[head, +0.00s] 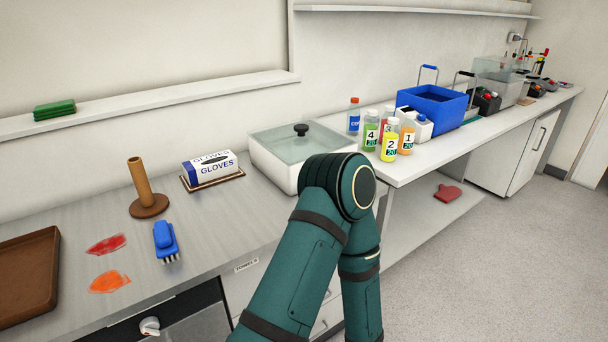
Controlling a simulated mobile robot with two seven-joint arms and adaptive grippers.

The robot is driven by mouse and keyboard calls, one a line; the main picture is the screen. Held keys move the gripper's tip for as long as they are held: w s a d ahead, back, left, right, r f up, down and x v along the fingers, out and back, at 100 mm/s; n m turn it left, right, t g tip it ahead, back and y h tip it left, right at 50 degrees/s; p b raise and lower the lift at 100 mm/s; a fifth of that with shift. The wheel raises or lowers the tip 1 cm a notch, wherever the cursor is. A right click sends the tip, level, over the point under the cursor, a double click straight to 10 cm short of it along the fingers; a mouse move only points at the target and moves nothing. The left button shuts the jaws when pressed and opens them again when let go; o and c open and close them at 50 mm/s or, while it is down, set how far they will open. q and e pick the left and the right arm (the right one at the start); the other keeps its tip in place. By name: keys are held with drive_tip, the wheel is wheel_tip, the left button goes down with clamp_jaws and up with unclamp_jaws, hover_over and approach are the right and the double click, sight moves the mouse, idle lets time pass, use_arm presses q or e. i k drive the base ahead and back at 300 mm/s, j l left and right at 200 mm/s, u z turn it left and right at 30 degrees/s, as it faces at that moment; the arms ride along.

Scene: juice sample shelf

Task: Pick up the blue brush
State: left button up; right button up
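The blue brush (164,238) lies on the grey worktop near its front edge, with its bristles toward the edge. It is right of a red spill (107,244) and an orange spill (110,281). Neither of my grippers shows in the head view. One green arm of mine is in view, folded at the middle bottom, and its gripper is out of sight. Nothing is touching the brush.
A brown post on a round base (147,203) stands just behind the brush. A brown tray (28,268) is at left, a glove box (210,168) behind right. A white lidded basin (299,150) and several bottles (389,146) are further right.

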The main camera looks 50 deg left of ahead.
sight(165, 239)
drive_tip(key=i+u, duration=0.15)
drive_tip(key=u, duration=0.25)
drive_tip(key=i+l+u, duration=0.1)
drive_tip(key=u, duration=0.3)
drive_tip(key=i+l+u, duration=0.1)
drive_tip(key=u, duration=0.3)
drive_tip(key=i+l, duration=0.05)
drive_tip(key=i, duration=0.05)
